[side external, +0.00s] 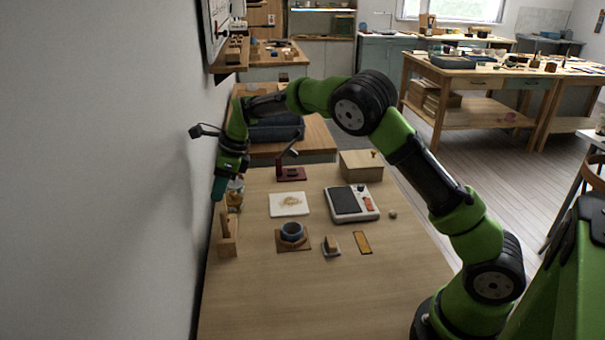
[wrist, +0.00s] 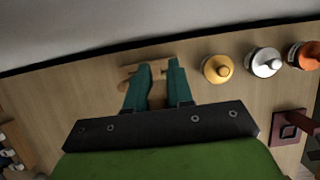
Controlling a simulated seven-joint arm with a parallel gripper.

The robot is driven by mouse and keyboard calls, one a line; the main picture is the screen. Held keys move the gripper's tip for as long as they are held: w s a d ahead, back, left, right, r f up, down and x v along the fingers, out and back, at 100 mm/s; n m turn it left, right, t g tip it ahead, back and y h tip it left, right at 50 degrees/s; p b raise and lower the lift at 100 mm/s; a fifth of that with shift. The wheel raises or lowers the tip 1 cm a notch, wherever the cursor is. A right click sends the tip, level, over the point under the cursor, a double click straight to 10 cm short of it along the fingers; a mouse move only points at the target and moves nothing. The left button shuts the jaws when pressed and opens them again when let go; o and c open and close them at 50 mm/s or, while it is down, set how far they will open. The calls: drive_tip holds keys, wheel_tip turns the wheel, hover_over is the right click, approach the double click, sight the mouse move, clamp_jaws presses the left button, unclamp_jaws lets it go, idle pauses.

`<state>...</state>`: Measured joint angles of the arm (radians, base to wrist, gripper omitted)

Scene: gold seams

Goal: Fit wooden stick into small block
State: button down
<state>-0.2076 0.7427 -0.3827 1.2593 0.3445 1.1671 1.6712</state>
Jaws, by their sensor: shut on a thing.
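My gripper (side external: 217,196), with teal fingers, is at the left side of the table by the wall, pointing down. In the wrist view its fingers (wrist: 156,84) are shut on a thin brown piece, the wooden stick (wrist: 157,94), which is mostly hidden between them. A small wooden block (side external: 228,248) stands on the table below and in front of the gripper in the side view. An upright wooden piece rises from it; I cannot tell whether this is part of the block. In the wrist view, parts of the block (wrist: 130,70) show beyond the fingertips.
Capped jars (wrist: 217,68) stand in a row right of the fingers. A white board (side external: 289,204), a scale (side external: 351,204), a dark cup (side external: 292,231) and a wooden box (side external: 361,166) are on the table. The wall is close at left; the table's front is clear.

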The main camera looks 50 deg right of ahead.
drive_tip(key=shift+f, duration=2.95)
idle(2.4)
drive_tip(key=c, duration=0.9)
unclamp_jaws()
drive_tip(key=shift+r, duration=0.15)
drive_tip(key=shift+v, duration=2.4)
